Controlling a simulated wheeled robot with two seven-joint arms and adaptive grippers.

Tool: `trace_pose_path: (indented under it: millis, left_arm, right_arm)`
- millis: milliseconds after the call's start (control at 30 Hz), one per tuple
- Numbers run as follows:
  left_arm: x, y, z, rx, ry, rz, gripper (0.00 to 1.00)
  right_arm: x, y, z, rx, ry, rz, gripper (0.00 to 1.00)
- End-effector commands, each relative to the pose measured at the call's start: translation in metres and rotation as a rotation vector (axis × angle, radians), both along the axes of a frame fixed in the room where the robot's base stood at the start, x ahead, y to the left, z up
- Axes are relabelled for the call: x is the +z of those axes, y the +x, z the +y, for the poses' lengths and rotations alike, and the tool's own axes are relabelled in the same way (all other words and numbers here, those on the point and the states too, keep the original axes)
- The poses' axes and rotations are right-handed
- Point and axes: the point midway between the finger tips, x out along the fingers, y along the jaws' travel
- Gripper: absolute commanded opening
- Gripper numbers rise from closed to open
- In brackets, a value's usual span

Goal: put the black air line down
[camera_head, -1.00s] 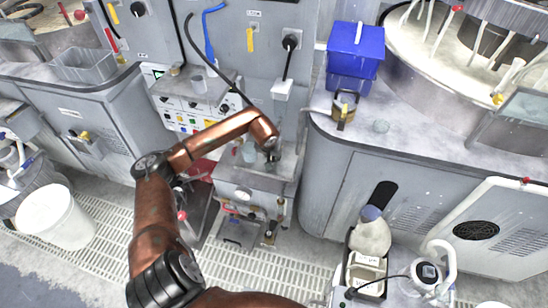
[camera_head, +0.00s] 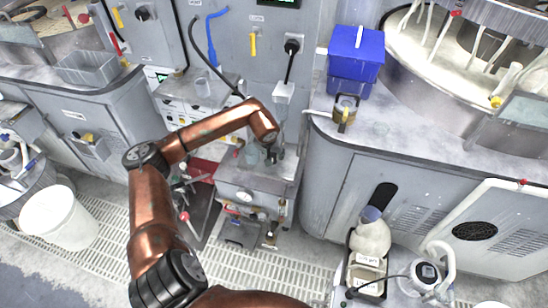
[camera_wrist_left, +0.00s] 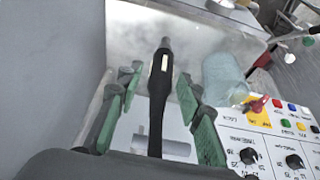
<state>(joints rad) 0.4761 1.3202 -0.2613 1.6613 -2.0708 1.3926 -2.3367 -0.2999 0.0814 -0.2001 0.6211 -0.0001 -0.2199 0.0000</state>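The black air line (camera_head: 207,52) hangs from the grey wall panel and curves down to the right, passing behind my copper arm. In the left wrist view a slim black piece with a pale band, which looks like the line's end (camera_wrist_left: 160,75), lies lengthwise between the fingers. My left gripper (camera_head: 272,156) is over the small grey bench unit. In the wrist view its green-padded fingers (camera_wrist_left: 155,103) stand apart, with gaps on both sides of the black piece. Its lower end is hidden by the gripper body. My right gripper is not in view.
A clear beaker (camera_wrist_left: 223,78) stands right of the fingers, beside a button panel (camera_wrist_left: 275,135). A blue bin (camera_head: 355,50) and a brass-coloured cup (camera_head: 346,105) stand on the right counter. A white bucket (camera_head: 58,217) stands on the floor grating at left.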

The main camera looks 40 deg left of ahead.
Motion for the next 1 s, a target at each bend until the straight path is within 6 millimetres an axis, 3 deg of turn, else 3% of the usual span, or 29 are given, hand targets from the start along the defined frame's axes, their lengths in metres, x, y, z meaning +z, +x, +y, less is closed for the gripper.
trace_pose_path:
  millis: [100,300,733,867,967,1000]
  left_arm:
    - [0.026,-0.008,-0.004,-0.001,0.004,-0.002,0.34]
    - [0.049,-0.018,-0.009,0.0,0.0,0.0,0.34]
    - [0.05,-0.021,-0.018,0.003,-0.025,0.001,0.34]
    - [0.026,-0.025,-0.066,0.041,-0.193,-0.002,0.34]
    - [0.002,-0.033,-0.139,0.131,-0.467,0.013,0.34]
    - [-0.004,-0.039,-0.175,0.189,-0.607,0.03,0.34]
  right_arm:
    - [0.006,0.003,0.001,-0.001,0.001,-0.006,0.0]
    - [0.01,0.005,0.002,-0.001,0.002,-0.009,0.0]
    - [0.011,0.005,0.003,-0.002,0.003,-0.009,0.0]
    - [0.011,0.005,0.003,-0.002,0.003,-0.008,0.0]
    - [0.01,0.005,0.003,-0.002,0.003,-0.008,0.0]
    - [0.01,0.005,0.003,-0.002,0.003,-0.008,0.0]
